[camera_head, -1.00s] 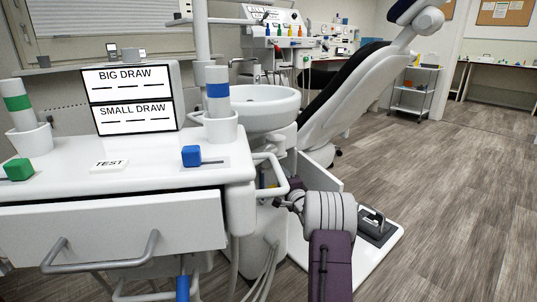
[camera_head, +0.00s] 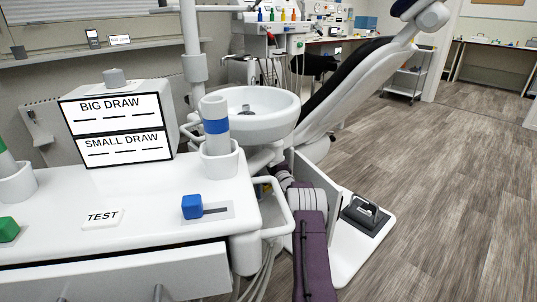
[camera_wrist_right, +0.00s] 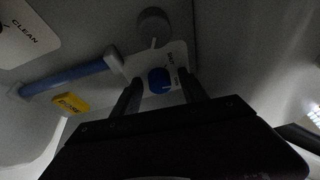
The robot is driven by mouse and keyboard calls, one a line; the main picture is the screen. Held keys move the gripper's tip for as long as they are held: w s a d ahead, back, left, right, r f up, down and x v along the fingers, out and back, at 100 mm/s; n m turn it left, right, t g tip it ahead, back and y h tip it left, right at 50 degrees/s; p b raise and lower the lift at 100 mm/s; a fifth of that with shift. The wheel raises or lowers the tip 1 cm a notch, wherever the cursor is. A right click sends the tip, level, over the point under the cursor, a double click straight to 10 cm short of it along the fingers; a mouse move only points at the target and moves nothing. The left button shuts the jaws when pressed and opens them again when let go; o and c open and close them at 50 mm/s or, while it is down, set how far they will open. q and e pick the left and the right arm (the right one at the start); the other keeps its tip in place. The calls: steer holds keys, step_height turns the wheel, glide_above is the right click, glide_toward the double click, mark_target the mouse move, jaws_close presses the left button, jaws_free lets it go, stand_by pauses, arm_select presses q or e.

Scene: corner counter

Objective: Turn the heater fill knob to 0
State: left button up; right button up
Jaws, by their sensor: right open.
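In the right wrist view a round blue knob (camera_wrist_right: 159,80) sits on a white label plate (camera_wrist_right: 175,53) on the underside of the unit. The small print beside the knob is too blurred to read, so I cannot confirm it is the heater fill knob or read its setting. My right gripper (camera_wrist_right: 161,91) is open, with one finger on each side of the blue knob in the picture. I cannot tell whether the fingers touch it. In the head view my right gripper is hidden under the unit. My left gripper is not in view.
In the right wrist view, a grey knob (camera_wrist_right: 153,23), a blue bar (camera_wrist_right: 68,77), a yellow tag (camera_wrist_right: 70,104) and a CLEAN label (camera_wrist_right: 25,24) are nearby.

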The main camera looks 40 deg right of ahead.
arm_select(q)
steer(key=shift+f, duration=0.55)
arm_select(e)
steer(key=shift+w+d+f, duration=0.1)
steer(key=shift+w+d, duration=0.15)
steer(key=shift+w, duration=0.45)
jaws_close()
